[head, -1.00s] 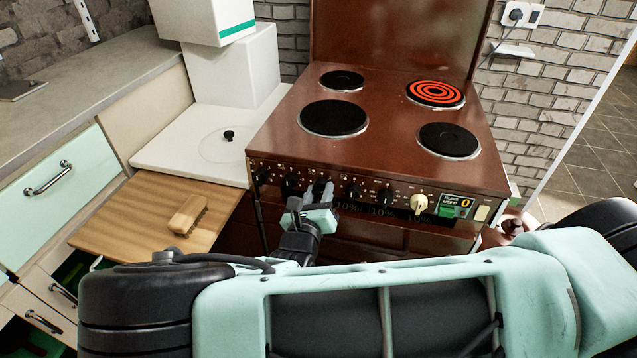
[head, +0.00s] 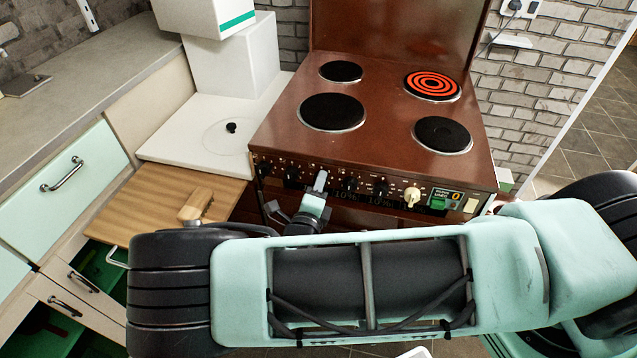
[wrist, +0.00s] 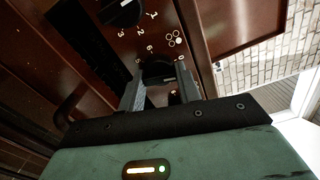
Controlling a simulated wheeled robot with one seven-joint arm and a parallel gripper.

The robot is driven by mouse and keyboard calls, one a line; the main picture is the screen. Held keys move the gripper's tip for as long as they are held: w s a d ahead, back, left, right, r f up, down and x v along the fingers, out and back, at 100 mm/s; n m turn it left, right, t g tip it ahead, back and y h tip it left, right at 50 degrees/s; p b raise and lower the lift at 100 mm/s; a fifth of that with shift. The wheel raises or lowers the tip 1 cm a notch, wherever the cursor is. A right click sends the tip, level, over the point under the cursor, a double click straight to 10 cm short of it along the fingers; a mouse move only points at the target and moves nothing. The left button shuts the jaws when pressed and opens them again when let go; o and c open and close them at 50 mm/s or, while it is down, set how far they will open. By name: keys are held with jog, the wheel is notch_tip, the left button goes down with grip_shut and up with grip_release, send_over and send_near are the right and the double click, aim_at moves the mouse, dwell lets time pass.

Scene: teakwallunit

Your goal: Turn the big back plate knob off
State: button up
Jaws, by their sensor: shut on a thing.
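The brown stove (head: 300,95) stands ahead with a row of dark knobs along its front panel. The back right plate (head: 432,85) glows red; the other plates are black. My gripper (head: 320,181) is at the front panel, at the third knob from the left, and hides that knob in the head view. In the wrist view my gripper (wrist: 163,88) has its two fingers on either side of a dark knob (wrist: 157,69) and is shut on it. Pale dial numbers and a small plate symbol show beside the knob. The knob's exact setting is hard to read.
A cream knob (head: 412,196) and a green switch (head: 438,202) sit further right on the panel. A wooden pull-out board (head: 150,205) with a brush (head: 195,204) on it is at the left.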

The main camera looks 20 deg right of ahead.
jog(key=shift+n, duration=1.2)
jog(key=o, duration=1)
jog(key=shift+c, duration=0.2)
jog(key=shift+s+a, duration=0.1)
jog(key=b+v, duration=0.2)
jog(key=v, duration=1.5)
jog(key=shift+b, duration=0.3)
jog(key=shift+s, duration=0.1)
